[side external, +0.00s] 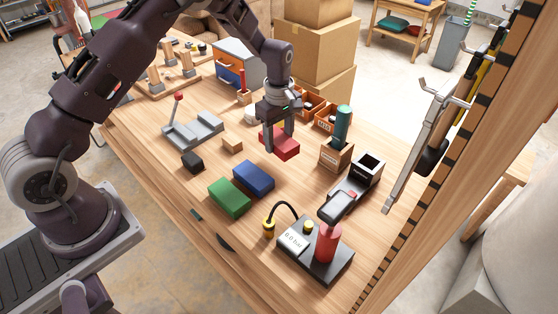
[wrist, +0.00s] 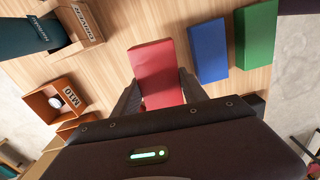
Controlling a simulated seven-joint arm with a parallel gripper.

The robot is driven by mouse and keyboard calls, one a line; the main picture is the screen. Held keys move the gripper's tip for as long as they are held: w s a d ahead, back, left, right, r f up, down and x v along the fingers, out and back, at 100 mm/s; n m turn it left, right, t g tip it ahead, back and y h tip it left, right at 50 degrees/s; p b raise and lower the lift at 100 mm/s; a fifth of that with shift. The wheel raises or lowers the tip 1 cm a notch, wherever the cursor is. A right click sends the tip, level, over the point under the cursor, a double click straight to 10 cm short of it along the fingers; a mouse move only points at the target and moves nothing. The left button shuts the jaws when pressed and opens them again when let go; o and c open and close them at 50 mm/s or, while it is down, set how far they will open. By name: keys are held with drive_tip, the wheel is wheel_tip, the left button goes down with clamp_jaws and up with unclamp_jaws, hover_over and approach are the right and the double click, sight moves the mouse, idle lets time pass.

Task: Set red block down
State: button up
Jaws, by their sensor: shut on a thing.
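The red block (side external: 283,146) is between the fingers of my gripper (side external: 279,138) in the side view, over the middle of the wooden workbench. In the wrist view the red block (wrist: 156,72) sits between the two dark fingers of my gripper (wrist: 158,95), which are shut on it. The block looks at or just above the bench top; I cannot tell whether it touches. The blue block (side external: 253,179) and green block (side external: 229,197) lie side by side on the bench, apart from the red one. They also show in the wrist view, blue (wrist: 208,51) and green (wrist: 255,35).
Small orange bins (side external: 325,118) sit behind. A grey fixture with a lever (side external: 193,132) is at left. A gauge unit (side external: 315,255) is in front.

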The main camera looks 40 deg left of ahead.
sight(279, 164)
wheel_tip(279, 164, down, 7)
drive_tip(key=shift+r, duration=0.2)
drive_tip(key=shift+f, duration=0.2)
drive_tip(key=o, duration=1.5)
drive_tip(key=shift+c, duration=0.2)
